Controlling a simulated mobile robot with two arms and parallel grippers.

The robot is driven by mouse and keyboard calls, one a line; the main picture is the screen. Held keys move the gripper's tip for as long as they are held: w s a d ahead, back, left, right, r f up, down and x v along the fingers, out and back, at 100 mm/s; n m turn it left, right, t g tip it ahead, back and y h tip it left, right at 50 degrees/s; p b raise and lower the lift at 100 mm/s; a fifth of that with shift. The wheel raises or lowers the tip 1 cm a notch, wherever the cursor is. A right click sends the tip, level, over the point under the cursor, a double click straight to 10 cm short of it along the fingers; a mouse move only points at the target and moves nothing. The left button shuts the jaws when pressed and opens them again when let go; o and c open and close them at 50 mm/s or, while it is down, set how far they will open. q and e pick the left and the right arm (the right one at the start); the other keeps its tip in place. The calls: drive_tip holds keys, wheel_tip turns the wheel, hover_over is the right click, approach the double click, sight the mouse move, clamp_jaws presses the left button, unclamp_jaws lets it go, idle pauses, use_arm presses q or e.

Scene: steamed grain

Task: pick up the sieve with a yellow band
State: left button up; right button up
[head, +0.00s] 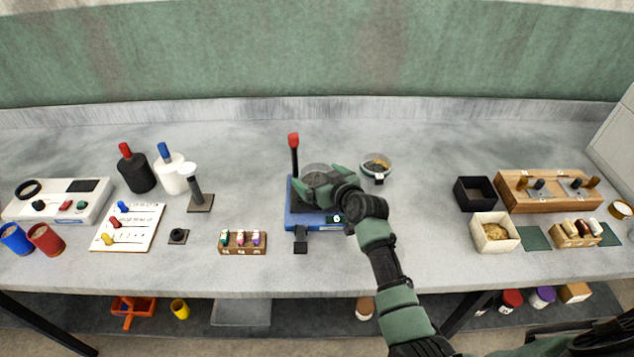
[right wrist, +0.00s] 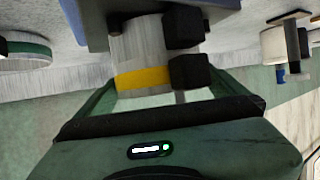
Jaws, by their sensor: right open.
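The sieve with a yellow band (right wrist: 143,77) is a pale grey cylinder in the right wrist view, standing at the blue device. In the head view its round top (head: 315,169) shows above the blue device (head: 296,219), partly covered by my right gripper. My right gripper (head: 322,181) is open, with its green fingers on either side of the sieve. Whether a finger touches it, I cannot tell. Two black blocks (right wrist: 188,72) show close against the sieve's right side in the wrist view. My left gripper is in neither view.
A second round vessel (head: 376,163) stands just right of the gripper. A red-tipped lever (head: 294,146) rises left of the sieve. A small wooden rack (head: 242,249) sits front left, and a black box (head: 474,193) stands farther right.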

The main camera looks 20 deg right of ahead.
drive_tip(key=shift+r, duration=0.1)
drive_tip(key=c, duration=1.2)
